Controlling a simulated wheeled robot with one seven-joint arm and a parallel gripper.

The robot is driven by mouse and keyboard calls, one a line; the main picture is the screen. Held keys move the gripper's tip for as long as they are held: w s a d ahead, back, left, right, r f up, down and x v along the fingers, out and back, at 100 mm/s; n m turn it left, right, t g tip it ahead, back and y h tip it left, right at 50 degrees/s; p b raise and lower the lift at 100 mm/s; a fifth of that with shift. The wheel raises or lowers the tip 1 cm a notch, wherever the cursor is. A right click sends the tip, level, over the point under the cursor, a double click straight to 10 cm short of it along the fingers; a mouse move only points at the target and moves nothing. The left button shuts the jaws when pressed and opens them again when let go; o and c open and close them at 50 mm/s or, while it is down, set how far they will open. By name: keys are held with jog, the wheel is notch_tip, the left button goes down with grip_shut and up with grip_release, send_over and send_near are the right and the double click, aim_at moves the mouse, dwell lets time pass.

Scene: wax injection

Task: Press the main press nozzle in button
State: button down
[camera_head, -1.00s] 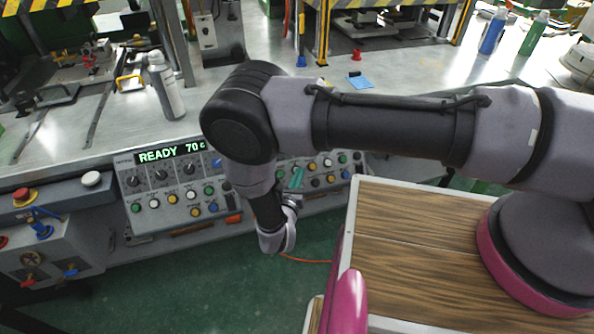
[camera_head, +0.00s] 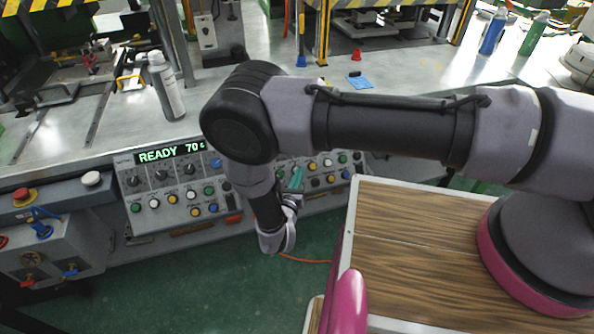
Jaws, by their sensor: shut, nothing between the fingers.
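The control panel (camera_head: 147,181) runs along the front of the bench, with knobs and several coloured buttons. Its display (camera_head: 172,153) reads "READY 70" and a last character. White, green, yellow and blue buttons show left of my arm, and more show on a second panel part (camera_head: 330,166) to the right. I cannot read the labels, so I cannot tell which is the main press nozzle in button. My arm hides part of the panel there. I cannot tell whether the fingertips touch a button.
A grey spray can (camera_head: 166,86) stands on the metal bench top (camera_head: 240,78). A blue cloth (camera_head: 361,82) lies farther right. A box with a red emergency button (camera_head: 22,194) and valves is at left. Green floor (camera_head: 190,285) lies open below.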

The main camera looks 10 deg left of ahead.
dwell(0.6)
jog(key=shift+w+a+f, duration=0.15)
jog(key=shift+w+f, duration=0.1)
jog(key=shift+w+a+f, duration=0.2)
jog(key=shift+w+f, duration=0.1)
dwell(0.8)
jog(key=shift+s+r, duration=0.1)
jog(key=shift+s+d+r, duration=0.4)
jog(key=shift+s+r, duration=0.05)
jog(key=shift+r, duration=0.05)
jog(key=shift+s, duration=0.1)
jog(key=s+d+r, duration=0.2)
jog(key=s+r, duration=0.1)
dwell(0.7)
jog(key=shift+r, duration=0.1)
dwell(0.4)
